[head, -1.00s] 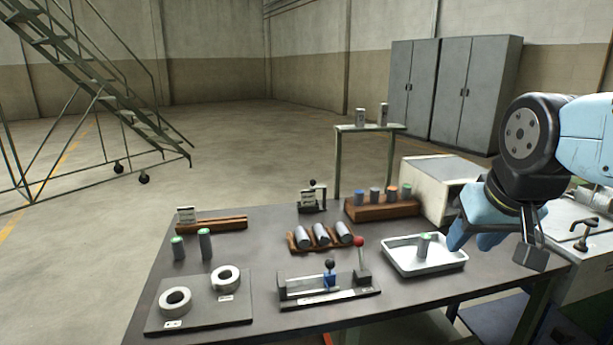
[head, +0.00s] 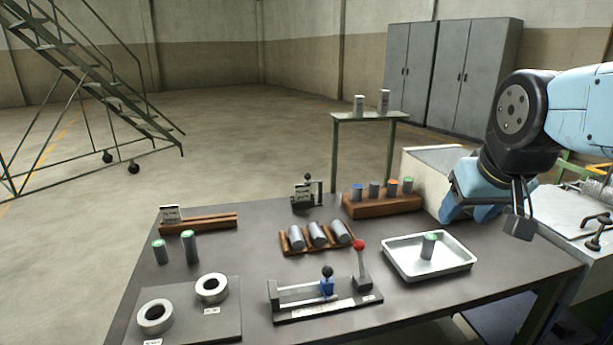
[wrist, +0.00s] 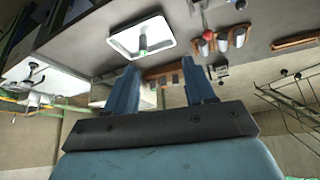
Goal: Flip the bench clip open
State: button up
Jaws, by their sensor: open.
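A small black stand with an upright arm, a black knob and a white card (head: 304,194) is at the back middle of the bench; it looks like the bench clip, and whether it is shut is too small to tell. A front fixture (head: 325,300) has a rail, a blue slider with a black knob, and a red-knobbed lever standing upright. My gripper (head: 458,203) is above the bench's back right, beyond the white tray and well right of the clip. The wrist view shows its two blue fingers (wrist: 160,80) apart, with nothing between them.
A white tray (head: 467,266) holds a green-topped cylinder. Wooden racks (head: 385,207) hold several cylinders. Two rings lie on a plate (head: 222,322) at front left; two green-topped cylinders stand behind them. A pale box (head: 425,165) stands behind the bench near my gripper.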

jog(key=w+a+n+t, duration=0.2)
jog(key=w+a, duration=0.1)
jog(key=w, duration=1.2)
jog(key=n+t+y, duration=0.4)
jog(key=n+y, duration=0.1)
jog(key=n, duration=0.1)
send_near(306, 174)
jog(key=s+d+r, duration=0.5)
jog(key=s+d, duration=0.1)
jog(key=d, duration=0.1)
jog(key=w+a+f+t+y, duration=0.1)
jog(key=w+a+f, duration=0.1)
jog(key=w+f, duration=0.1)
jog(key=w+a+f+t+y, duration=0.1)
jog(key=w+a+f, duration=0.1)
jog(key=w+f, duration=0.1)
jog(key=w+a+f+t+y, duration=0.1)
jog(key=w+a+f+t, duration=0.1)
jog(key=w+a+f, duration=0.1)
jog(key=shift+w+f+m, duration=0.4)
jog(key=shift+w+f, duration=0.05)
jog(key=shift+f, duration=0.2)
jog(key=shift+x, duration=3.7)
jog(key=shift+s+a, duration=0.1)
jog(key=shift+a, duration=0.05)
